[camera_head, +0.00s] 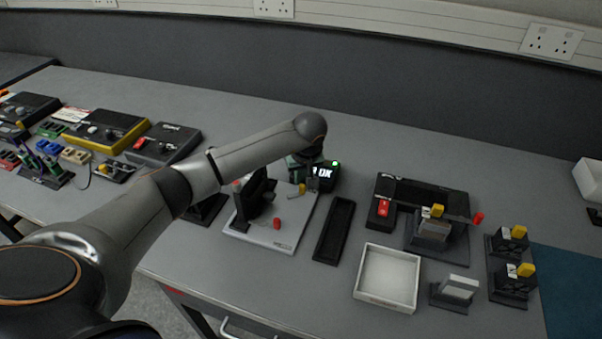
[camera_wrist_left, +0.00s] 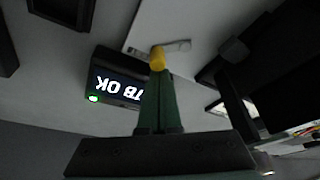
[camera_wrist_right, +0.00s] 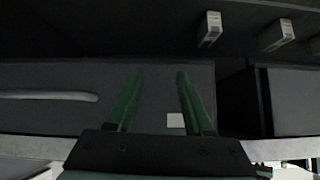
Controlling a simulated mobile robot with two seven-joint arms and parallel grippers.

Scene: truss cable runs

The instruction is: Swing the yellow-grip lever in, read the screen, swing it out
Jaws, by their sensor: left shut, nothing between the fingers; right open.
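The lever's yellow grip (camera_head: 302,188) stands on the light board (camera_head: 272,236), beside the black screen unit (camera_head: 324,176). My left gripper (camera_head: 296,177) is at the grip; in the left wrist view its closed green fingers (camera_wrist_left: 157,82) reach the yellow grip (camera_wrist_left: 157,58), with nothing held between them. Whether they touch it I cannot tell. The lit screen (camera_wrist_left: 118,88) shows upside down in that view and reads "OK" after characters partly hidden by the fingers. A green light (camera_wrist_left: 94,99) is on. My right gripper (camera_wrist_right: 160,76) is open and empty, seen only in its wrist view.
A black upright device (camera_head: 258,190) and a red knob (camera_head: 277,223) sit on the same board. A narrow black tray (camera_head: 334,231) and a white tray (camera_head: 388,276) lie to the right. Black holders with yellow-topped parts (camera_head: 514,258) stand farther right.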

